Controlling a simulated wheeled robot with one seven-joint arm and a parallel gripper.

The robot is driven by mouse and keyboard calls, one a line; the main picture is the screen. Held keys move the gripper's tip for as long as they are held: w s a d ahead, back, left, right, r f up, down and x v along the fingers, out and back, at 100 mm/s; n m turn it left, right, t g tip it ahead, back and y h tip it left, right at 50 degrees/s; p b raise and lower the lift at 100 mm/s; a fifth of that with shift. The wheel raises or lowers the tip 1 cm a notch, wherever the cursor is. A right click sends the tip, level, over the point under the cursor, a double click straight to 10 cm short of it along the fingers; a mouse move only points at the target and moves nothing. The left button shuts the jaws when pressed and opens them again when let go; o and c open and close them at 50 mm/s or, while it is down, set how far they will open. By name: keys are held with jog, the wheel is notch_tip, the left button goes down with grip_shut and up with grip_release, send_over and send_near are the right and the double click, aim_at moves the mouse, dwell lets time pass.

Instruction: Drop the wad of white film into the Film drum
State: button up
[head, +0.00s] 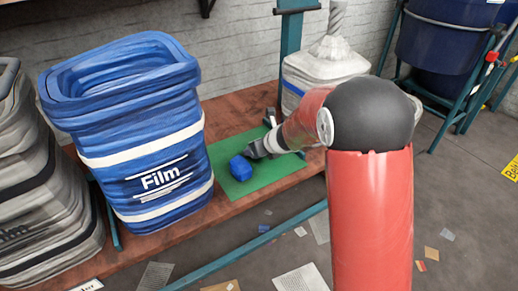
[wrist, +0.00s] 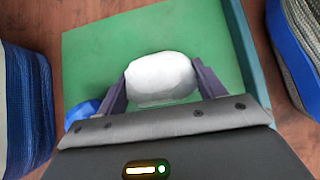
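The wad of white film (wrist: 160,78) is a rounded white lump over the green mat in the wrist view. My gripper (wrist: 162,74) has its two purple fingers against the wad's left and right sides, shut on it. In the head view my gripper (head: 258,150) is low over the mat, and I cannot make out the wad there. The Film drum (head: 150,135), blue with white bands and a "Film" label, stands upright and open-topped left of my gripper. Its blue side also shows at the left edge of the wrist view (wrist: 24,110).
A blue lump (head: 240,168) lies on the green mat (head: 265,178), close beside my gripper. A grey drum (head: 45,215) stands far left, a whitish one (head: 318,70) behind my arm. A dark blue bin (head: 448,35) is at back right. Scraps litter the floor.

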jog(key=shift+c, duration=1.2)
jog(key=shift+r, duration=0.15)
notch_tip(320, 180, up, 20)
jog(key=p, duration=0.8)
